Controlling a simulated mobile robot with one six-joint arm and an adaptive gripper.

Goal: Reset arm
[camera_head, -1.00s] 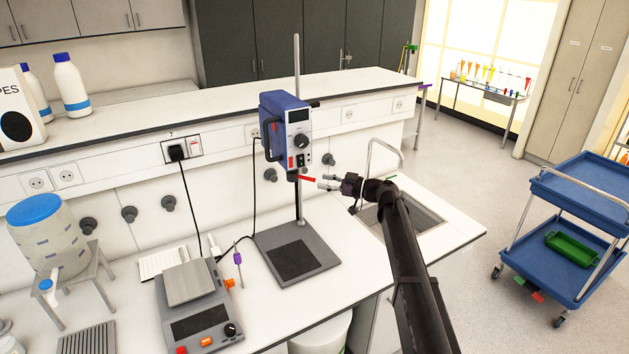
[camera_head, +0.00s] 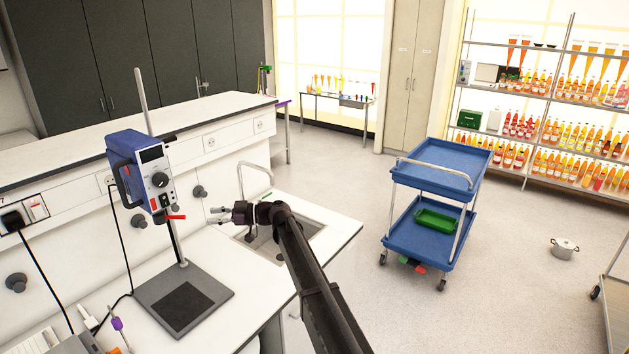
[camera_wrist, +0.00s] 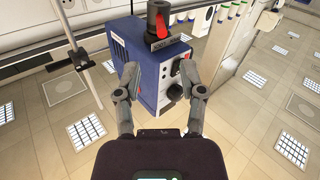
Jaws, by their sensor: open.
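My gripper (camera_head: 216,215) is open and empty at the end of my dark arm. In the head view it is raised over the bench, between the blue overhead stirrer (camera_head: 140,172) and the sink (camera_head: 292,238). The wrist view shows the two fingers of my gripper (camera_wrist: 163,75) spread apart. The blue stirrer (camera_wrist: 148,60) appears between and beyond them. I cannot tell how far the fingertips are from its body.
The stirrer's base plate (camera_head: 186,298) stands on the white bench. A shelf of juice bottles (camera_head: 548,98) is behind. Open floor lies between.

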